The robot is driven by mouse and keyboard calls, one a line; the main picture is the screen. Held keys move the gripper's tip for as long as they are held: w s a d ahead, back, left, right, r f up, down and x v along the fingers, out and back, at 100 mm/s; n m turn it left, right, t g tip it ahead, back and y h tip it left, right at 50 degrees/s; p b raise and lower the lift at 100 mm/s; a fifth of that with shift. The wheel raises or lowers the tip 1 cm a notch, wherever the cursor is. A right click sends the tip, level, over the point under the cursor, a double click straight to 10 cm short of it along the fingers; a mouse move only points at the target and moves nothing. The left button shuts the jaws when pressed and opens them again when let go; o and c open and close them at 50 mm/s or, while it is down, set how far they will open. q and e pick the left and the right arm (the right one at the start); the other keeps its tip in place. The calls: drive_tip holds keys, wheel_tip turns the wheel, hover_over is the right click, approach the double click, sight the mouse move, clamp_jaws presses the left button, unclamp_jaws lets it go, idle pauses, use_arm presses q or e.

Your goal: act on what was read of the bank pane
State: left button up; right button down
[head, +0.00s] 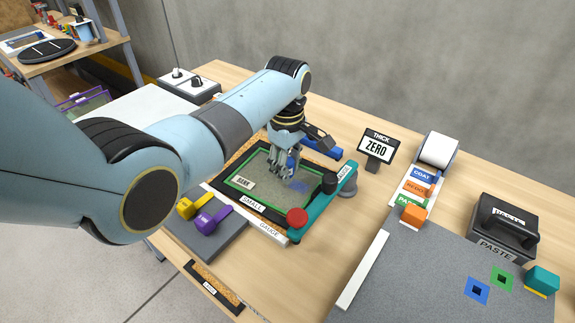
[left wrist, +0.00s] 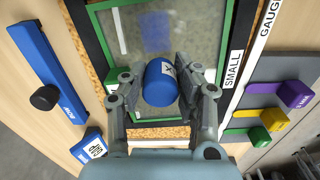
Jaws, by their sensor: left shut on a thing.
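The pane labelled BANK (head: 262,192) lies in a green border on a dark frame, with a blue patch (head: 299,186) on its glass. In the left wrist view the pane (left wrist: 190,25) is at the top. My left gripper (head: 283,170) is over the pane in the head view. In the left wrist view my left gripper (left wrist: 162,92) is shut on a blue cylinder (left wrist: 160,82) with a pale marked label; whether it touches the pane I cannot tell. The head view hides the cylinder. My right gripper is out of view.
A teal bar (head: 325,208) with red and black knobs runs along the pane's right side. A sign (head: 377,148) reads THICK ZERO. A GAUGE strip (head: 258,222) lies in front. Yellow and purple handles (head: 205,213) sit at front left. A grey mat (head: 420,275) is at right.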

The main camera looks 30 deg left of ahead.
use_arm(q)
drive_tip(key=shift+f, duration=0.25)
drive_tip(key=shift+f+b, duration=0.65)
drive_tip(key=shift+f, duration=0.1)
drive_tip(key=shift+d, duration=0.15)
